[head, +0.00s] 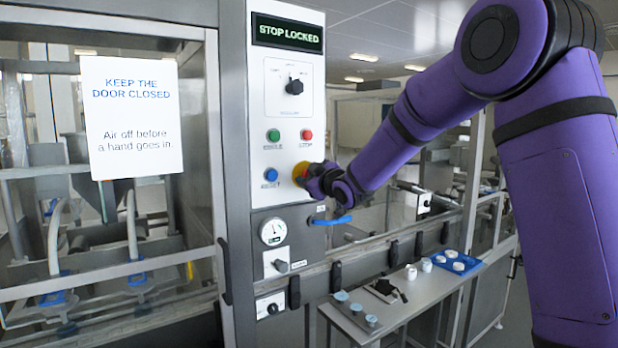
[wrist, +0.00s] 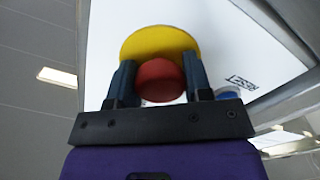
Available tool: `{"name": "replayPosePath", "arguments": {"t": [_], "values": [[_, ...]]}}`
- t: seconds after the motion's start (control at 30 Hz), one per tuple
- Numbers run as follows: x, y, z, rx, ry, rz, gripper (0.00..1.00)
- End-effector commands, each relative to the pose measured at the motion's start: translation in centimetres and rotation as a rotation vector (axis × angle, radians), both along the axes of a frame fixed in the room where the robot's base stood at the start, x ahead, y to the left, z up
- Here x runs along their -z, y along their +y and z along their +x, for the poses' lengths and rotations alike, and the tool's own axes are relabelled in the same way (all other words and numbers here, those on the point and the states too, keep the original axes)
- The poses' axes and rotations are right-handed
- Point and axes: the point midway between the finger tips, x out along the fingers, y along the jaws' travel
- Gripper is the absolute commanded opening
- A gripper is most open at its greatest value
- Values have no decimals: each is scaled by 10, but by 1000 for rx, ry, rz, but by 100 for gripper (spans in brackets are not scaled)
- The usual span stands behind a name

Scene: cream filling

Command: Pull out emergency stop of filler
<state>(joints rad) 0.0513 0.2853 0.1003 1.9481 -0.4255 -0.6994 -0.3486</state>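The emergency stop is a red mushroom button (wrist: 161,81) on a round yellow plate (wrist: 160,42), on the filler's white control panel (head: 288,220). In the head view the yellow plate (head: 299,172) shows at the panel's right edge, and my gripper (head: 312,180) covers most of the button. In the wrist view my gripper (wrist: 160,82) has one dark finger on each side of the red button. Both fingers lie against its sides, with no clear gap. The display (head: 287,34) above reads STOP LOCKED.
A green button (head: 273,135), a red button (head: 307,135) and a blue button (head: 271,175) sit close by. A black rotary knob (head: 295,87) is higher up. A blue-handled lever (head: 332,220) and a gauge (head: 273,231) are below. A side table (head: 420,304) holds small jars.

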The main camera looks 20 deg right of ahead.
Motion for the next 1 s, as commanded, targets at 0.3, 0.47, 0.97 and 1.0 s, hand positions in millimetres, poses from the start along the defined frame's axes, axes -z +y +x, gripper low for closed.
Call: {"name": "replayPosePath", "arguments": {"t": [0.3,0.47,0.97,1.0], "values": [[0,-4,-13,0,1,0,4],[1,-4,-14,0,1,0,3],[0,-5,-14,0,1,0,72],[0,-5,-16,0,1,0,72]]}}
